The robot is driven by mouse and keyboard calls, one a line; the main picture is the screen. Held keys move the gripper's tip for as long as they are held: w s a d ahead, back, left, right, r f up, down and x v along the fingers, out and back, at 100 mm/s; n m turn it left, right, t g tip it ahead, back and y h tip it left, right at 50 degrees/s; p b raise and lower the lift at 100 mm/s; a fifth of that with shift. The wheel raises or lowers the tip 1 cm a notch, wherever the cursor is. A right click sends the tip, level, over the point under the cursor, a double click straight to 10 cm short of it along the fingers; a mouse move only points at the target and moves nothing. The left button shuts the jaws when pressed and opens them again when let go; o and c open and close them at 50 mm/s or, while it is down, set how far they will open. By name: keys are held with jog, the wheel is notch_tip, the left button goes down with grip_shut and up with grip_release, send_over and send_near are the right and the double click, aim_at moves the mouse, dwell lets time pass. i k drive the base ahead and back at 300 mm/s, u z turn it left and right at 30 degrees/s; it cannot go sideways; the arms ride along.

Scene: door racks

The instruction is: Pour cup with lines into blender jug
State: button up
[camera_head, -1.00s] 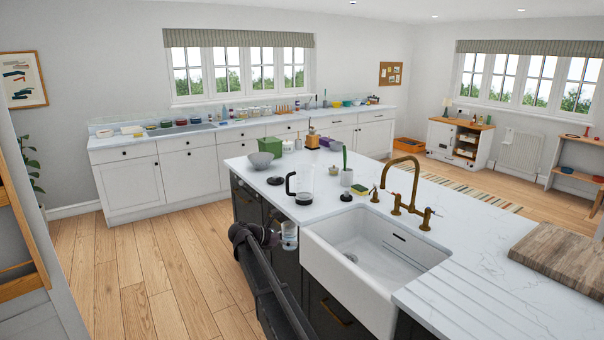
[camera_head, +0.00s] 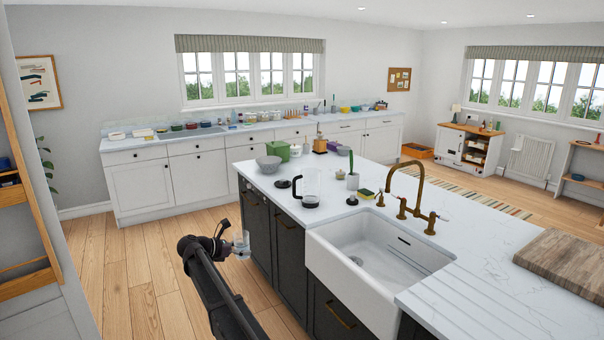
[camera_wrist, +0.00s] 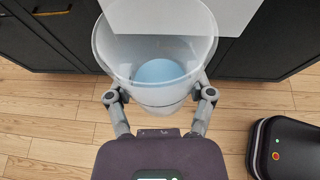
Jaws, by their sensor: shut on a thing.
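A clear cup (camera_wrist: 155,55) with something pale blue at its bottom is held upright in the wrist view. My gripper (camera_wrist: 160,98) is shut on it, one finger on each side. In the head view the cup (camera_head: 241,245) and my gripper (camera_head: 232,240) are out over the floor, left of the island front and below its top. The lines on the cup cannot be made out. The blender jug (camera_head: 311,187), clear with a black handle and base, stands upright on the island top near the sink, apart from the cup.
The white sink (camera_head: 365,245) and brass tap (camera_head: 419,200) lie to the right. The floor on the left is clear.

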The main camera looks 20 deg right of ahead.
aim_at(311, 176)
jog(key=u, duration=0.65)
jog(key=i, duration=2.2)
jog(key=u, duration=0.05)
